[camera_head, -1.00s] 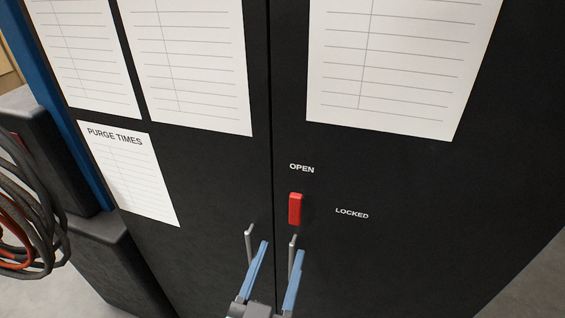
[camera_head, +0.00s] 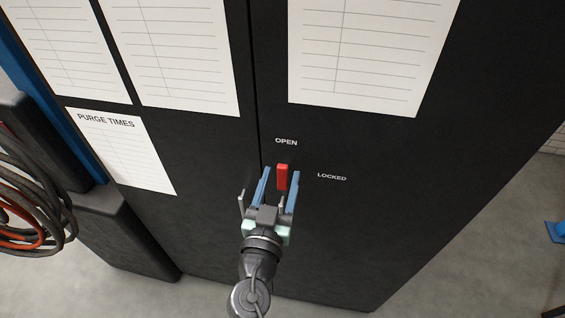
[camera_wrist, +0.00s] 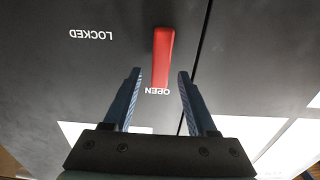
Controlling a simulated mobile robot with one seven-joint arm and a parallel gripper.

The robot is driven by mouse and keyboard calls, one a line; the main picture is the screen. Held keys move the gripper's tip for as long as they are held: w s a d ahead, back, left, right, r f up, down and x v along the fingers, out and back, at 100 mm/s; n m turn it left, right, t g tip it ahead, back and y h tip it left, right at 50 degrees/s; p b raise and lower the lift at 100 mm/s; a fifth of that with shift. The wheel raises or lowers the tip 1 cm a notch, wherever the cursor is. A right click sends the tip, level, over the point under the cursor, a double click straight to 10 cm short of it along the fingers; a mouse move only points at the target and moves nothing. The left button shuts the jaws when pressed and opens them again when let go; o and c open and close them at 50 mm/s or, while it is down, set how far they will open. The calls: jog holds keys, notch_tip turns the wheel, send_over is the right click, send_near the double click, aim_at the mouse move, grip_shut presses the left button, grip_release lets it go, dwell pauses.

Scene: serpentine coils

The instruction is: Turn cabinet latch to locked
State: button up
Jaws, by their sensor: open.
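The red latch (camera_head: 282,177) is on the right door of the black cabinet (camera_head: 330,230). It stands upright and points at the OPEN label (camera_head: 286,142). The LOCKED label (camera_head: 332,177) is to its right. My gripper (camera_head: 281,174) is open, with one blue finger on each side of the latch in the head view. In the wrist view, which is upside down, the latch (camera_wrist: 163,56) lies between and beyond the fingertips (camera_wrist: 160,72). I cannot tell whether either finger touches it.
Two metal door handles, the left one (camera_head: 241,203) clearer, are beside my gripper. Paper sheets, including PURGE TIMES (camera_head: 125,150), are on the doors. Coiled cables (camera_head: 35,205) hang at the left. The floor at right is mostly clear.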

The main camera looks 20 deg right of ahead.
jog(key=shift+x, duration=1.35)
grip_shut()
dwell(0.5)
